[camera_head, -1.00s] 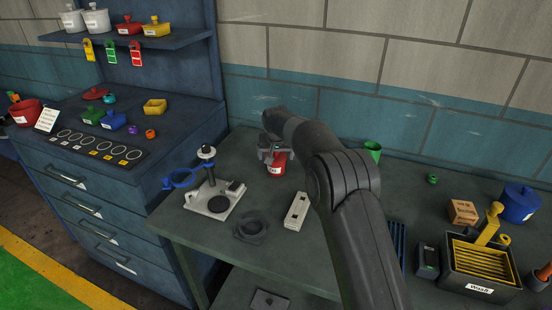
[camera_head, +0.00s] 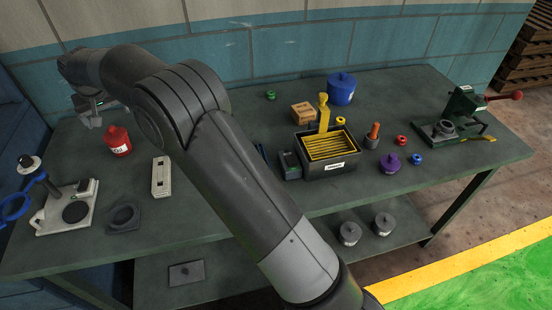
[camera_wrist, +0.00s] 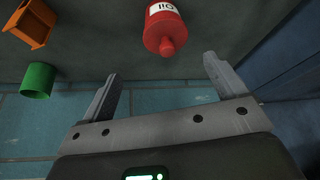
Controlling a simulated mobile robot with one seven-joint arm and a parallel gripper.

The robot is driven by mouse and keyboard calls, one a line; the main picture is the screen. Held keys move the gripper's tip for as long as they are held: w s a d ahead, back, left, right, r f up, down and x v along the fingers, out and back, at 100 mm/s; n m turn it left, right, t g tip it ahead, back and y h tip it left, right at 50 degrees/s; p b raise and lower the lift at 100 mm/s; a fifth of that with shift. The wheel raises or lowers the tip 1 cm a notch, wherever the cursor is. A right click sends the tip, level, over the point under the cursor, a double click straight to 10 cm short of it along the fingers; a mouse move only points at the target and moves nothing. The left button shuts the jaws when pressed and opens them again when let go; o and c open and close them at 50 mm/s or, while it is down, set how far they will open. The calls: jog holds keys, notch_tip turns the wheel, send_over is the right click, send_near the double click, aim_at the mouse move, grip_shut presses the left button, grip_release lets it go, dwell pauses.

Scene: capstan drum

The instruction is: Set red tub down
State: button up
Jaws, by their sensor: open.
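The red tub (camera_head: 117,141), with a white label and a knobbed lid, stands upright on the dark table at the left in the head view. In the wrist view the tub (camera_wrist: 164,30) is at the top, beyond the fingertips, and its label reads "Oil". My gripper (camera_head: 90,110) is behind and to the left of the tub, apart from it. In the wrist view my gripper (camera_wrist: 160,82) is open, with nothing between its fingers.
A pale block (camera_head: 161,177) lies right of the tub, and a white stand (camera_head: 67,212) is front left. A black bin with yellow slats (camera_head: 328,165) stands mid-table. A green cup (camera_wrist: 38,80) shows in the wrist view. The wall is close behind.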

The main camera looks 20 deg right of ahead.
jog(key=s+d+r+m, duration=0.1)
jog(key=s+d+r, duration=0.4)
jog(key=d, duration=0.5)
jog(key=s+d+r, duration=0.5)
jog(key=d, duration=0.4)
jog(key=s+d+r+m, duration=0.1)
jog(key=s+d+r, duration=0.4)
jog(key=d, duration=0.5)
jog(key=s+d+f, duration=0.2)
jog(key=s+d, duration=0.3)
jog(key=s, duration=0.3)
jog(key=s+d+f+m+h, duration=0.1)
jog(key=s+d+f, duration=0.2)
jog(key=s, duration=0.6)
jog(key=s+d+f+m+t, duration=0.1)
jog(key=s+d+f, duration=0.1)
jog(key=s+d, duration=0.5)
jog(key=shift+s+d+f+h, duration=0.15)
jog(key=shift+s+h, duration=0.25)
jog(key=shift+s, duration=0.4)
